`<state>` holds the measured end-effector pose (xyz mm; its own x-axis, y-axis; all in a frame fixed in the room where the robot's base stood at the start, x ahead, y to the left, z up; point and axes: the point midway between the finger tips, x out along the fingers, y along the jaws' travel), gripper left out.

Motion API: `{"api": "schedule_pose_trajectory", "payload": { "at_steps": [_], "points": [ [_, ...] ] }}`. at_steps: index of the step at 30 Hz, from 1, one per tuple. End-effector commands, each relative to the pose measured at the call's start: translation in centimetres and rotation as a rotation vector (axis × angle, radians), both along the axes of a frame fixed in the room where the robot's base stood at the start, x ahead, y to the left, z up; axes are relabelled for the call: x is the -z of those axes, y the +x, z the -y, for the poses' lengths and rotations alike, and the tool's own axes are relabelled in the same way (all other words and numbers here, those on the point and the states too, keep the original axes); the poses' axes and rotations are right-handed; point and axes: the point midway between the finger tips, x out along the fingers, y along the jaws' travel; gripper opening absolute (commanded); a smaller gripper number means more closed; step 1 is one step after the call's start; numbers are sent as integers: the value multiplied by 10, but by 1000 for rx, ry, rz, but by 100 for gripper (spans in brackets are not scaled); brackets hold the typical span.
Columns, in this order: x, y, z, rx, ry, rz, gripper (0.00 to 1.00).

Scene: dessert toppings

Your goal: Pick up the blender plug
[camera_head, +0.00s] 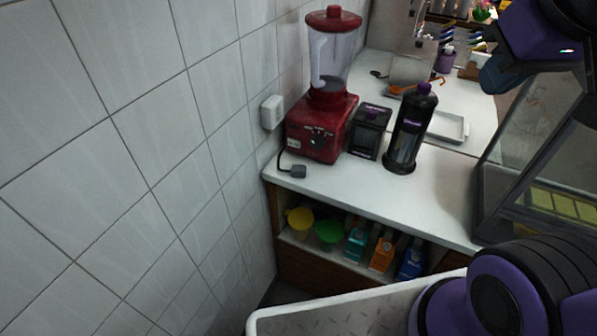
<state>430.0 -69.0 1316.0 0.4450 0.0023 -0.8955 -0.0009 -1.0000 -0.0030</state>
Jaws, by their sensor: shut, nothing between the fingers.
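The blender plug (298,171) is a small dark grey block lying on the white counter near its left front corner. A thin dark cable (280,160) runs from it to the red blender (317,130), which stands against the tiled wall with a clear jug and red lid. Purple and black parts of my arm show at the upper right and lower right, well apart from the plug. No fingers of my gripper can be made out in this view.
A white wall socket (271,112) is left of the blender. A black box (369,131) and a dark bottle (407,128) stand right of it. Cups and cartons fill the shelf below. A glass case (540,150) borders the right. The counter (345,185) right of the plug is clear.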

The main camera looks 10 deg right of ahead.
Motion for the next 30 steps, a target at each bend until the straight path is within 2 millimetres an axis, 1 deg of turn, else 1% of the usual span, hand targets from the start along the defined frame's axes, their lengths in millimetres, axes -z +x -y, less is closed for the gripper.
{"api": "schedule_pose_trajectory", "payload": {
  "at_steps": [13, 14, 15, 17, 18, 20, 21, 23, 30],
  "points": [
    [0, 0, 0, 0, 0, 0, 0],
    [0, 0, 0, 0, 0, 0, 7],
    [0, 1, 0, 0, 0, -1, 16],
    [0, 3, -1, 0, 2, -5, 30],
    [0, 7, -1, 1, 5, -9, 39],
    [0, 15, -3, 3, 10, -20, 53],
    [1, 22, -5, 7, 16, -29, 62],
    [3, 35, -8, 12, 24, -46, 76],
    [17, 96, -26, 42, 58, -117, 77]
  ]
}}
